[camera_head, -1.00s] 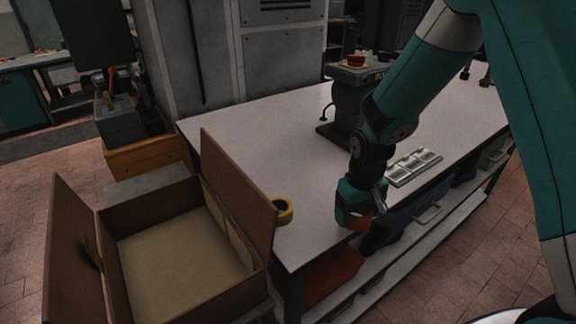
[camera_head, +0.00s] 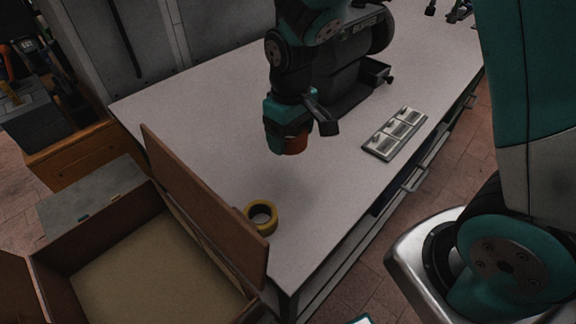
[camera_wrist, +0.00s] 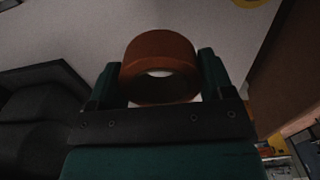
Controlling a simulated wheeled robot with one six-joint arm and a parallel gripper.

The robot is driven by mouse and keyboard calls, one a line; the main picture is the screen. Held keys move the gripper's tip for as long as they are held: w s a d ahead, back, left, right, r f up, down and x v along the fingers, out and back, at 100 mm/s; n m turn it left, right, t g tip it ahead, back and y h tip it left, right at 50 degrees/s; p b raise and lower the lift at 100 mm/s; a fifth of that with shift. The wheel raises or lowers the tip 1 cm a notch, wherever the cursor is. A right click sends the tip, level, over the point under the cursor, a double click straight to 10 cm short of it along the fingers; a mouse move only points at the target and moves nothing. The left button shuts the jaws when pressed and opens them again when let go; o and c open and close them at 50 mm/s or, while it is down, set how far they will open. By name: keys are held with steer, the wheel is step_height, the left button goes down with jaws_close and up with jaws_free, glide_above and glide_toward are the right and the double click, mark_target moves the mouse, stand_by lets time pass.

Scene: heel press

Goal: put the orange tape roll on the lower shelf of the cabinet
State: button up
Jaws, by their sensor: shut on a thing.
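The orange tape roll (camera_wrist: 160,68) is between the two fingers of my gripper (camera_wrist: 158,82) in the wrist view, with its round hole showing. In the head view my gripper (camera_head: 287,138) is shut on the orange tape roll (camera_head: 294,145) above the white workbench top, partly hiding the roll. The bench's lower level is mostly hidden under the top; only a narrow strip of its front side (camera_head: 405,190) with handles shows. I cannot make out a cabinet's lower shelf in these views.
A yellow tape roll (camera_head: 262,217) lies on the workbench (camera_head: 215,130) near an open cardboard box (camera_head: 195,200). A metal tray with compartments (camera_head: 393,134) lies to the right. A dark press (camera_head: 350,65) stands behind my gripper. The bench between the box and tray is largely clear.

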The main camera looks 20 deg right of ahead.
mark_target(290, 180)
step_height(290, 180, down, 12)
steer(key=shift+s+r+p, duration=0.1)
steer(key=shift+r+p, duration=0.05)
steer(key=shift+p, duration=0.65)
steer(key=shift+f, duration=0.2)
steer(key=o, duration=0.9)
